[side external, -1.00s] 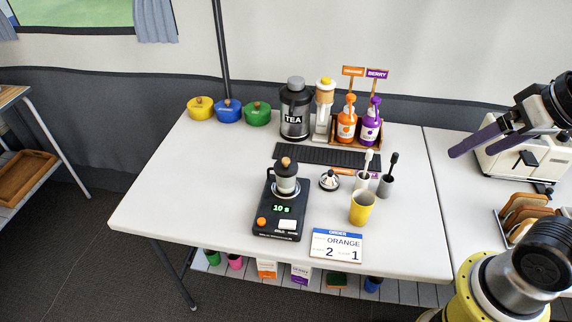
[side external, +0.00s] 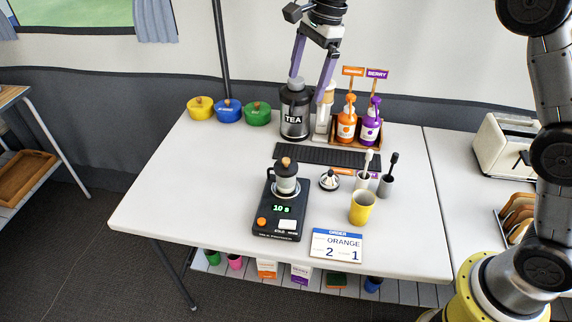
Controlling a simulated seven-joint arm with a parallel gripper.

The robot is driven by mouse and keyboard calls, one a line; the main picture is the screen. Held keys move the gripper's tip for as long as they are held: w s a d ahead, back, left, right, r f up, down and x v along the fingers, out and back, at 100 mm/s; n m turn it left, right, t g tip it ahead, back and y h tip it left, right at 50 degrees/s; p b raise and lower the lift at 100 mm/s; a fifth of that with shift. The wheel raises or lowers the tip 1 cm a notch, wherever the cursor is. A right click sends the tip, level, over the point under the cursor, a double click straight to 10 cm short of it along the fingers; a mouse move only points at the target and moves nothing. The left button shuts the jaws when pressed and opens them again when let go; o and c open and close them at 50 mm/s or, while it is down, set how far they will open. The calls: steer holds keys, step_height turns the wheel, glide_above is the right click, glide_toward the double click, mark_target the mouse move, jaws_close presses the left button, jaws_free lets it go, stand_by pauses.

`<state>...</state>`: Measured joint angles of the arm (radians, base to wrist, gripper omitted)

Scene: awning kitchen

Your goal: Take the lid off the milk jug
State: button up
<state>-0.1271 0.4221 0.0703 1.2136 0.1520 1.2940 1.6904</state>
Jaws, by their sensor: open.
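The jug (side external: 287,186) is a small light-bodied pot with a dark handle. It stands upright on a black device (side external: 265,225) whose green display reads "10 s". Its dark lid (side external: 286,169), with a round wooden knob (side external: 286,162), sits on top of it. My gripper (side external: 311,87) is open with its two purple fingers pointing down. It is empty and high above the back of the table, clearly apart from the jug. In the picture its fingertips overlap the tea canister's top; I cannot tell the distance between them.
Behind the jug stand the tea canister (side external: 295,112), a wood-topped dispenser (side external: 324,110), orange and purple bottles and a dark mat (side external: 314,156). Right of it are a small whisk-like item (side external: 330,180), brush cups and a yellow cup (side external: 362,207).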

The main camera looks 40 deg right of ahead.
step_height(320, 180, down, 6)
steer(key=w+a+g, duration=0.1)
steer(key=w, duration=0.1)
glide_above(287, 159)
steer(key=d, duration=0.1)
steer(key=f, duration=0.9)
steer(key=shift+w+d, duration=0.1)
steer(key=shift+w, duration=0.2)
steer(key=shift+s+a+f, duration=0.1)
steer(key=shift+a+f, duration=0.1)
steer(key=shift+f, duration=0.85)
steer(key=shift+s+a+f, duration=0.1)
steer(key=shift+a+f, duration=0.05)
steer(key=shift+f, duration=0.85)
steer(key=shift+s+a+f, duration=0.1)
steer(key=shift+a+f, duration=0.1)
steer(key=shift+f, duration=0.85)
steer(key=shift+c, duration=0.3)
steer(key=c, duration=1.2)
steer(key=shift+o, duration=0.2)
steer(key=shift+r, duration=0.1)
